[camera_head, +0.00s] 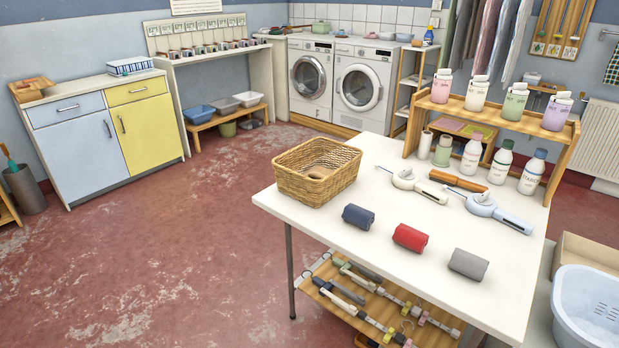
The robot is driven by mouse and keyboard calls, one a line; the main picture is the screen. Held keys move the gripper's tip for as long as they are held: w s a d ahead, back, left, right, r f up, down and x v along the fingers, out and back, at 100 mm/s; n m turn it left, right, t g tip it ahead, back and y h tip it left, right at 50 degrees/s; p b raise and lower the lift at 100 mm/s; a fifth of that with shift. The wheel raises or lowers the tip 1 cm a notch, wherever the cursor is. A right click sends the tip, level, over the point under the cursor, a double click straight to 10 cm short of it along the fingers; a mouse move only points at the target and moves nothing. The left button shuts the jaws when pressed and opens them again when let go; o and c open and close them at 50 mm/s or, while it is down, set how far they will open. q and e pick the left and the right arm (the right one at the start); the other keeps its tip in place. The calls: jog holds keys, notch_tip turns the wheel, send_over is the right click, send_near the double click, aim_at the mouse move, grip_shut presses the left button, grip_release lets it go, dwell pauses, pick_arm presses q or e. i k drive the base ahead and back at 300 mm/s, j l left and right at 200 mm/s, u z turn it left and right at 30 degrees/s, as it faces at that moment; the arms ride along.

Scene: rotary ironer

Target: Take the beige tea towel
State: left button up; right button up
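No cloth that I can clearly tell as the beige tea towel shows. A tan-brown rounded thing (318,172) lies inside the wicker basket (292,185), partly hidden by its walls; I cannot tell whether it is the towel. The basket stands at the left back part of the white table (461,311). Three rolled cloths lie in a row on the table: a dark blue roll (358,217), a red roll (410,237) and a grey roll (468,263). Neither of my grippers is in view.
Two handled tools, one white (420,186) and one light blue (497,212), lie behind the rolls. Several bottles and a wooden rack (497,116) stand at the table's back. A blue tub (590,305) is at lower right. The red floor at left is clear.

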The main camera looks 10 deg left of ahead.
aim_at(318, 179)
jog(key=i+j, duration=0.1)
jog(key=j, duration=0.25)
jog(key=i+j, duration=0.1)
jog(key=j, duration=0.2)
jog(key=z, duration=0.6)
jog(key=i+j+z, duration=0.1)
jog(key=j+z, duration=0.15)
jog(key=z, duration=0.2)
jog(key=i+j+z, duration=0.1)
jog(key=j+z, duration=0.75)
jog(key=j, duration=0.2)
jog(key=j+z, duration=0.15)
jog(key=j, duration=0.6)
jog(key=k, duration=0.05)
